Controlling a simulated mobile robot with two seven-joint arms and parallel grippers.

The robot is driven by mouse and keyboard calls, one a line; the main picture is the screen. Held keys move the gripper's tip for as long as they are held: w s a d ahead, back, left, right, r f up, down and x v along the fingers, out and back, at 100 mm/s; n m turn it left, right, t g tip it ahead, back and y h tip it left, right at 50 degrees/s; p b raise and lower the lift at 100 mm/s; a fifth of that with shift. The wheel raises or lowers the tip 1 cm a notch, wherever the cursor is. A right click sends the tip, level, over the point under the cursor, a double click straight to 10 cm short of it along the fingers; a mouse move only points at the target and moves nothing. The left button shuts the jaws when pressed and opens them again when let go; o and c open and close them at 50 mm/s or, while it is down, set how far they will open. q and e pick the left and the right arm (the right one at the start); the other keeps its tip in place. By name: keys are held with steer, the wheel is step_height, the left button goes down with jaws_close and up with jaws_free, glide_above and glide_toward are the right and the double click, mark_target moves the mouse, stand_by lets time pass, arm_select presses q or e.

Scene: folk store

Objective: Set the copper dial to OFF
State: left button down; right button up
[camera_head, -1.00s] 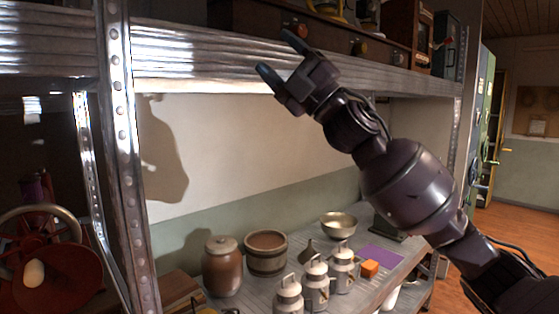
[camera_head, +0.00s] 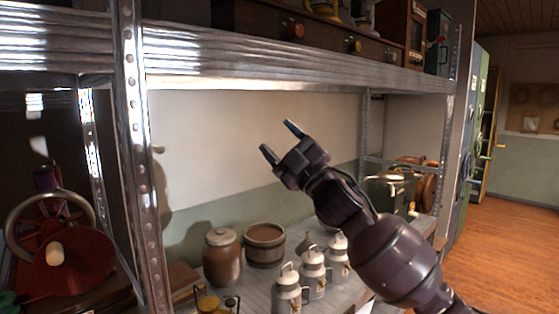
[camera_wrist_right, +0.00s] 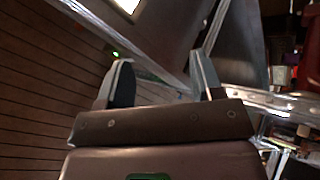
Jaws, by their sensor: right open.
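A long dark wooden box (camera_head: 325,37) with dials on its front stands on the upper shelf. A reddish, copper-coloured dial (camera_head: 293,30) is at its left and a brass-coloured dial (camera_head: 353,46) is further right. The marks and pointer settings are too small to read. My right gripper (camera_head: 280,142) is open and empty, below the upper shelf's front edge and well below the dials, touching nothing. Its two fingers also show apart in the right wrist view (camera_wrist_right: 160,62), where no dial can be made out. My left gripper is not in view.
The upper shelf's metal front edge (camera_head: 250,62) lies between my right gripper and the dials. A perforated upright (camera_head: 133,130) stands left. Below are a brown jar (camera_head: 222,258), a wooden tub (camera_head: 265,246) and several milk cans (camera_head: 313,272). A red wheeled machine (camera_head: 60,250) is far left.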

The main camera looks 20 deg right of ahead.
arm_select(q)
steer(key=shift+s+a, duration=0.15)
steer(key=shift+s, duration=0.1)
arm_select(e)
step_height(320, 180, down, 4)
steer(key=shift+d+r+m+t+h, duration=0.1)
steer(key=shift+r+m+t+h, duration=0.15)
steer(key=shift+m+h, duration=0.65)
steer(key=shift+d+f+m, duration=0.1)
steer(key=shift+m, duration=0.2)
steer(key=s+d+f+m+g+h, duration=0.1)
steer(key=s+d+f+m+h, duration=0.15)
steer(key=f, duration=0.75)
steer(key=s+d+f+m+g+h, duration=0.1)
steer(key=f+m+h, duration=0.25)
steer(key=f, duration=0.55)
steer(key=s+d+f+m+g+h, duration=0.15)
steer(key=f+m, duration=0.25)
steer(key=f, duration=0.6)
steer(key=s+d+f+m+g+h, duration=0.2)
steer(key=s+f+m+g, duration=0.1)
steer(key=s+f, duration=1)
steer(key=s+d+f+m+g+h, duration=0.2)
steer(key=s+f+m+g+h, duration=0.1)
steer(key=s+f, duration=1.1)
steer(key=shift+d, duration=0.25)
